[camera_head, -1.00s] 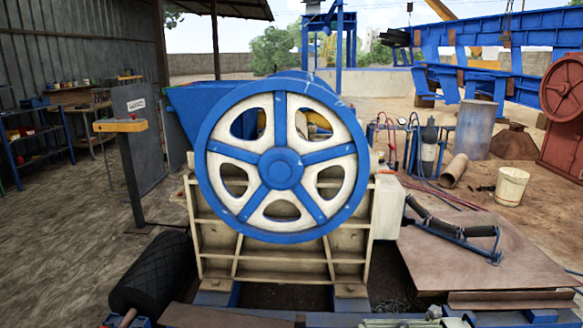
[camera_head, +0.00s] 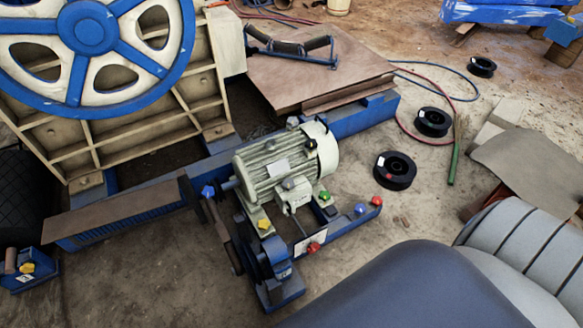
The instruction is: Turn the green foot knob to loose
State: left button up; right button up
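A small green knob (camera_head: 325,196) sits at the right foot of the pale grey-green finned motor (camera_head: 285,162), on the motor's blue base frame. Whether it is tight or loose cannot be told at this size. A yellow knob (camera_head: 264,223) is at the motor's near left foot, and a red knob (camera_head: 314,247) stands on the frame nearer to me. Neither of my grippers is in view.
The blue-and-white flywheel (camera_head: 92,32) of the crusher stands at upper left. Blue (camera_head: 360,209) and red (camera_head: 377,200) knobs sit along the frame's right rail. Black spools (camera_head: 395,170), a hose and a brown plate (camera_head: 310,75) lie on the ground beyond.

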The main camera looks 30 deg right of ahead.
aim_at(324, 196)
jog(key=z, duration=1.35)
